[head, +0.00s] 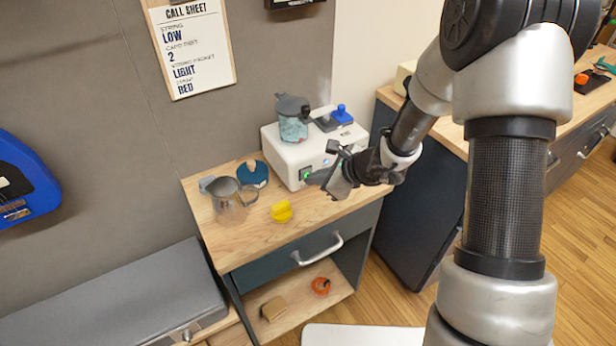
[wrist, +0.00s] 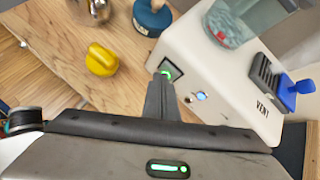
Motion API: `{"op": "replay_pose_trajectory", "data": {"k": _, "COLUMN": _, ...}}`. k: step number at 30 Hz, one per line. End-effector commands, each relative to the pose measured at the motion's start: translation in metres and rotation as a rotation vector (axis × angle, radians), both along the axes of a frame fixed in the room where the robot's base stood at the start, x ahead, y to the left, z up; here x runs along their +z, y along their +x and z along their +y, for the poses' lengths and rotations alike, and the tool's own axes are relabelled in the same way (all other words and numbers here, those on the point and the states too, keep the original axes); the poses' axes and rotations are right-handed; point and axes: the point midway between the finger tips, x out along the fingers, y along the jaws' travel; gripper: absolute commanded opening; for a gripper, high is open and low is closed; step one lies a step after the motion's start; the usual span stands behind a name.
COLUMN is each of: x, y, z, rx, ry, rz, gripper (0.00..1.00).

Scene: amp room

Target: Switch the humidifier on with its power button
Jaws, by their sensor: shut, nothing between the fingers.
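The humidifier (head: 284,155) is a white box on the small wooden-topped cabinet, with a clear tank (head: 292,128) on top. It also shows in the wrist view (wrist: 190,48). A dark square power button with a green glow (wrist: 169,72) sits on its front face; the green also shows in the head view (head: 307,175). A small blue-lit round spot (wrist: 201,96) is beside it. My gripper (head: 318,178) is shut and empty, with its fingertips (wrist: 162,84) right at the lower edge of the green-lit button. I cannot tell whether they touch it.
A blue slider knob (wrist: 297,88) marked VENT is on the humidifier's top. On the cabinet top are a yellow object (head: 281,212), a metal jug (head: 229,200) and a dark blue round thing (head: 252,173). The cabinet's front right top is clear.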

Motion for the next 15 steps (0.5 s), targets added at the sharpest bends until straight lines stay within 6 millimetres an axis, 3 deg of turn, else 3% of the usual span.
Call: {"op": "replay_pose_trajectory", "data": {"k": 15, "x": -0.0010, "y": -0.0049, "z": -0.0032, "rx": 0.000, "ry": 0.000, "rz": -0.002, "gripper": 0.00}}
